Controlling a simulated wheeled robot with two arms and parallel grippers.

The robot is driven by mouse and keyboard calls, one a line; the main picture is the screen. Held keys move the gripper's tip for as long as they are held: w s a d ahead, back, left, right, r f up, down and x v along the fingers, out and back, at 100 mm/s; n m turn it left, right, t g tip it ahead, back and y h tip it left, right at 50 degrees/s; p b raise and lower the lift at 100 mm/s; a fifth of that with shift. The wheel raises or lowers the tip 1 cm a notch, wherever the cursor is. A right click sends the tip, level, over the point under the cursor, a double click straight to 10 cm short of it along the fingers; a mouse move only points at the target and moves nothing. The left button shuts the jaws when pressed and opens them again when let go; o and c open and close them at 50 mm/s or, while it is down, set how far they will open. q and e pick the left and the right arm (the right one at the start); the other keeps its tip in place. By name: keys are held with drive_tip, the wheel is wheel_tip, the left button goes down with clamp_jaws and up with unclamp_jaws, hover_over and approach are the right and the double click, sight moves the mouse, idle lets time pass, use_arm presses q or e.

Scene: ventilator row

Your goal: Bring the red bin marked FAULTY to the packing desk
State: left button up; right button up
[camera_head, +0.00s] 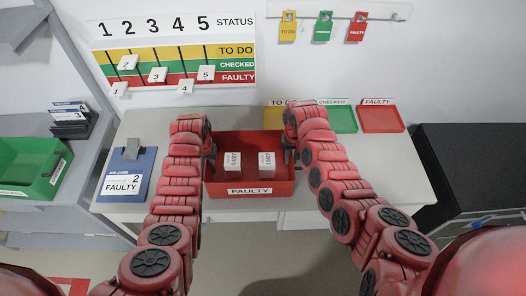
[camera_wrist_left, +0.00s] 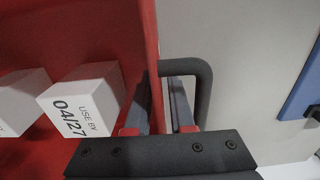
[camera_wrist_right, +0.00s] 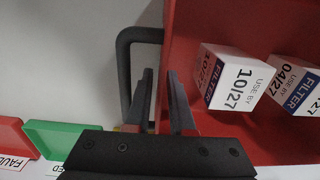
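The red bin (camera_head: 217,183) marked FAULTY on its front sits on the pale desk (camera_head: 140,122), with two white filter boxes inside. My left gripper (camera_head: 211,152) is at the bin's left side handle. In the left wrist view, its slightly parted fingers (camera_wrist_left: 158,95) point down at the bin's wall, one beside the black handle (camera_wrist_left: 206,90). My right gripper (camera_head: 289,150) is at the right side handle. In the right wrist view, its fingers (camera_wrist_right: 160,90) are likewise slightly parted beside the black handle (camera_wrist_right: 124,75). Whether either grips is unclear. No packing desk is identifiable.
A clipboard (camera_head: 124,176) reading FAULTY 2 lies left of the bin. Yellow, green (camera_head: 342,120) and red (camera_head: 381,119) trays line the desk's back. A green bin (camera_head: 28,160) stands at left, a black cabinet (camera_head: 470,165) at right. A status board (camera_head: 178,62) hangs behind.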

use_arm(q)
drive_tip(key=shift+o, duration=0.6)
use_arm(e)
drive_tip(key=shift+o, duration=0.6)
use_arm(q)
drive_tip(key=shift+r, duration=0.15)
drive_tip(key=shift+r, duration=0.55)
wheel_tip(320, 180, up, 7)
drive_tip(key=shift+f, duration=0.2)
use_arm(e)
drive_tip(key=shift+r, duration=0.1)
wheel_tip(320, 180, up, 12)
drive_tip(key=shift+f, duration=0.1)
